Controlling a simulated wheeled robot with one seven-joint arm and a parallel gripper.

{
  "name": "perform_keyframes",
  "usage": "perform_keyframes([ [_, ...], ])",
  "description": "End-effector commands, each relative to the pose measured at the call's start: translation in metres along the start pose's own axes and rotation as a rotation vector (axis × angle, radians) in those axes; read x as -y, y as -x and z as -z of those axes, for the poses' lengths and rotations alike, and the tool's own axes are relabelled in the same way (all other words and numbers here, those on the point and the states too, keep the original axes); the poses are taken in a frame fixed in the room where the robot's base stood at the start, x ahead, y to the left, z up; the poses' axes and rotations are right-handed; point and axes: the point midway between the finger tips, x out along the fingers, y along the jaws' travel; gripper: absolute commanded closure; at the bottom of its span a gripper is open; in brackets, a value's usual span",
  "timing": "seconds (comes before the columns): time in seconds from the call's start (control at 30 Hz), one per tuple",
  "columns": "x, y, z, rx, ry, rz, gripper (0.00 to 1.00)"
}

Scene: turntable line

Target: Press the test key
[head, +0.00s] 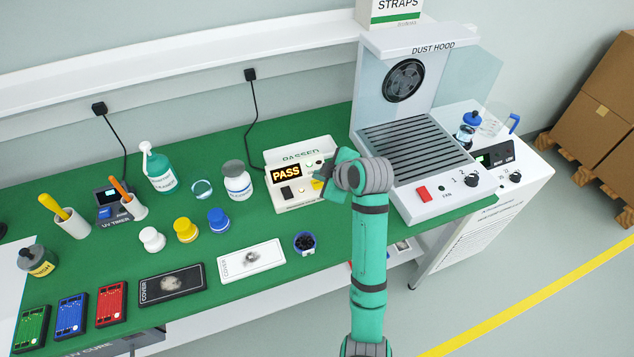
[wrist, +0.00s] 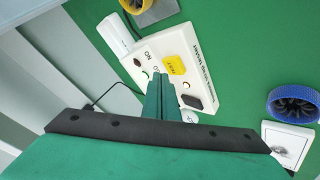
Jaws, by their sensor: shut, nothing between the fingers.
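The tester box (head: 281,204) is cream-white and stands on the green bench, left of the dust hood. Its lit display (head: 285,173) reads PASS in orange. The yellow test key (wrist: 175,65) shows on the box's top face in the wrist view; in the head view my gripper mostly covers it. My gripper (wrist: 160,77) is shut and empty, its fingertips over the box face just beside the yellow key. I cannot tell whether the tips touch the box. In the head view my gripper (head: 323,178) reaches the box's right end.
The dust hood (head: 401,203) stands close on the right. A white-and-grey jar (head: 237,183) stands just left of the box. A blue-rimmed round cup (head: 304,243) and a white cover (head: 236,267) lie in front. A black cord (head: 252,110) runs down behind the box.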

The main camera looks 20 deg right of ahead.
Motion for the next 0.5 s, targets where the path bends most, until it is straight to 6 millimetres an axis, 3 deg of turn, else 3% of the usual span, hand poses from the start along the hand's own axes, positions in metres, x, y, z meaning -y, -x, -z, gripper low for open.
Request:
perform_keyframes([
  [0.5,-0.015,0.02,0.017,-0.002,0.003,-0.001,1.0],
])
